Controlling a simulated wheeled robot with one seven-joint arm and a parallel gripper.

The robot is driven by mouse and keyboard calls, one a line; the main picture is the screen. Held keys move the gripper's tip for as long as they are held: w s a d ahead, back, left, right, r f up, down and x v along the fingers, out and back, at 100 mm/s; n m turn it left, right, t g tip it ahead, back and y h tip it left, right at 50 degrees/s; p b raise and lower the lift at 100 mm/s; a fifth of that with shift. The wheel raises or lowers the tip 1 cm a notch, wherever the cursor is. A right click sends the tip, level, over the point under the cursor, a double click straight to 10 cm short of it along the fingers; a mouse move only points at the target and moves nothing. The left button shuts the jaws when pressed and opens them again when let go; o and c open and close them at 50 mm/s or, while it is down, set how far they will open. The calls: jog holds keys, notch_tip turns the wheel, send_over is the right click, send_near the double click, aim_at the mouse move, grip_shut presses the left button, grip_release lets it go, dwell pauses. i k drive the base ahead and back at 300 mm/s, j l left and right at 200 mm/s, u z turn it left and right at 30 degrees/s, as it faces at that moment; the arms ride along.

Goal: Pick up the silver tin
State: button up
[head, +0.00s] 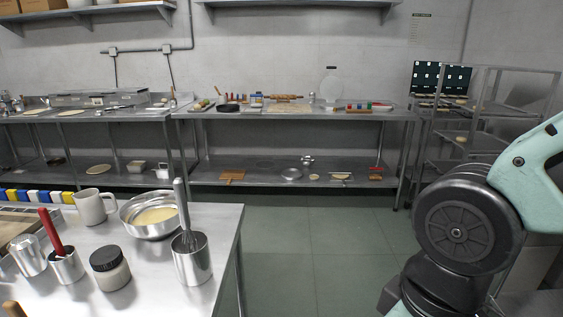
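Several silver metal containers stand on the steel table at the lower left. A silver tin (29,258) stands at the far left. Beside it a silver cup (67,268) holds a red-handled tool. A taller silver canister (193,265) with a whisk in it stands near the table's right edge. I cannot tell which of these the task names. My gripper is out of view. Only the upper part of my arm shows at the right, well apart from the table.
The steel table (215,220) also holds a steel bowl (150,231) of yellow batter, a white mug (93,207) and a dark-lidded jar (111,272). The green floor (320,250) is clear. Steel benches (260,114) line the wall, and a rack (480,110) stands at the right.

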aim_at(290, 174)
jog(key=i, duration=1.75)
jog(key=i+j, duration=0.1)
jog(key=i, duration=1.65)
jog(key=i+z, duration=0.1)
jog(key=i, duration=1.65)
